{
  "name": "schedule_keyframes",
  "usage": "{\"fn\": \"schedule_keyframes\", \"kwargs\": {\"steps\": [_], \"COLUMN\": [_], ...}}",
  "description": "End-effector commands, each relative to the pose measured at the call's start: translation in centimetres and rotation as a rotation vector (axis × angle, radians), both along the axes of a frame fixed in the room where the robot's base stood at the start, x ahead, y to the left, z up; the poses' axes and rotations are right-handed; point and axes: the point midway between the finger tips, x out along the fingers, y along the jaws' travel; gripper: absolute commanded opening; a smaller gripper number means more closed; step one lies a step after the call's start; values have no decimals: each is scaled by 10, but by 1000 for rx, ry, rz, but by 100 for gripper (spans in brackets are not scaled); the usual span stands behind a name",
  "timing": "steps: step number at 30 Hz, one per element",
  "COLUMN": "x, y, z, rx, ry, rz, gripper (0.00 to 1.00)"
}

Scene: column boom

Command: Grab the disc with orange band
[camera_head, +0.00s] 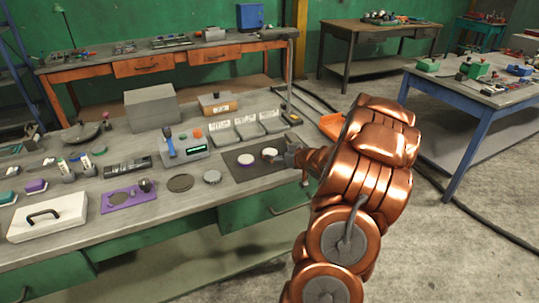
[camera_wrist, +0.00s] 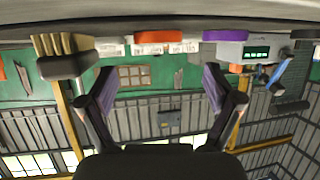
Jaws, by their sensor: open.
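The disc with an orange band (camera_wrist: 156,37) shows upside down in the wrist view, ahead of and between my fingers. In the head view a pale-topped disc (camera_head: 269,153) lies on the right part of a dark mat (camera_head: 242,176), just left of my gripper (camera_head: 291,158); its band is hard to make out there. A disc with a purple band (camera_head: 246,161) lies beside it, and also shows in the wrist view (camera_wrist: 225,36). My gripper (camera_wrist: 160,85) is open and empty, its fingers spread apart and clear of the discs.
Grey discs (camera_head: 212,177) lie left of the mat. Labelled grey trays (camera_head: 246,127) and a device with a display (camera_head: 196,147) stand behind it. A white case (camera_head: 48,217) and a purple plate (camera_head: 124,198) are at the left. Bench space in front of the mat is mostly clear.

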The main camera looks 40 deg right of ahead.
Motion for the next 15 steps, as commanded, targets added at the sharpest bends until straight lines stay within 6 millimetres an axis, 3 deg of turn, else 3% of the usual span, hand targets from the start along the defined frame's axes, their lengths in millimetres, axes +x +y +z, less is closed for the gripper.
{"fn": "schedule_keyframes", "kwargs": {"steps": [15], "x": [39], "y": [-7], "z": [-25], "rx": [1], "ry": [1], "rz": [1], "gripper": [90]}}
